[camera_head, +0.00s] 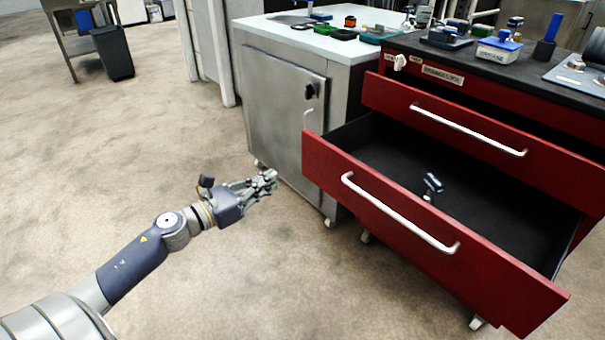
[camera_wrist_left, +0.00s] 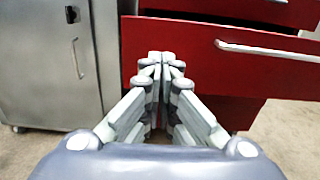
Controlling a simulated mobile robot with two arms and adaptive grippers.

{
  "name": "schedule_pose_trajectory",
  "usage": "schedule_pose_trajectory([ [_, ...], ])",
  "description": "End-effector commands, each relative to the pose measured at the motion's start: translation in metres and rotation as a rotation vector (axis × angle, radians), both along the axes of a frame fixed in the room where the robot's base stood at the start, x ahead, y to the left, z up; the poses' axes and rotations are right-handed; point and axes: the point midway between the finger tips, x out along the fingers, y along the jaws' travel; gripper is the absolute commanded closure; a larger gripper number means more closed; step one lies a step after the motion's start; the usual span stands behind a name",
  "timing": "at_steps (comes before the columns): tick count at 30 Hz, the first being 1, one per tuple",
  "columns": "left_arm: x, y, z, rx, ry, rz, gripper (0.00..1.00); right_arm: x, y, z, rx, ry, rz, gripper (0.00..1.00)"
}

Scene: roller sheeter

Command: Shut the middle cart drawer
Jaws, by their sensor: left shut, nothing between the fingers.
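The red cart's middle drawer (camera_head: 350,195) is pulled far out in the head view, with a white bar handle (camera_head: 400,213) across its front. Its dark inside holds one small dark and silver item (camera_head: 432,186). The drawer front also shows in the left wrist view (camera_wrist_left: 185,38), with its handle (camera_wrist_left: 268,50) at right. My left gripper (camera_head: 272,180) is shut and empty, to the left of the drawer front and apart from it in the head view. Its closed fingertips (camera_wrist_left: 166,60) overlap the red front in the wrist view. My right gripper is out of view.
The upper drawer (camera_head: 465,150) stands out a little above the middle one. A grey metal cabinet (camera_head: 285,100) on casters stands beside the cart at left. Small tools and boxes sit on both tops. The floor in front is clear; a dark bin (camera_head: 113,52) stands far left.

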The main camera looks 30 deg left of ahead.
Motion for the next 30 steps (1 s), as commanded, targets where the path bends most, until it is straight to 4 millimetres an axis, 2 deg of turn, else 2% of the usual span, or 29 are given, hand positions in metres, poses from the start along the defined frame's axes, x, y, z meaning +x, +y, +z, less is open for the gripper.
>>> schedule_pose_trajectory([
  [5, 0.008, -0.005, 0.004, 0.018, -0.011, -0.009, 1.0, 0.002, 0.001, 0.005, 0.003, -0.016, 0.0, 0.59],
  [15, 0.052, -0.019, 0.004, 0.014, -0.01, -0.005, 1.0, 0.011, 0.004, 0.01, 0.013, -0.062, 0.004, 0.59],
  [30, 0.113, -0.041, 0.004, 0.012, -0.01, -0.004, 1.0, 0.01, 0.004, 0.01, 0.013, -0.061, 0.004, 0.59],
])
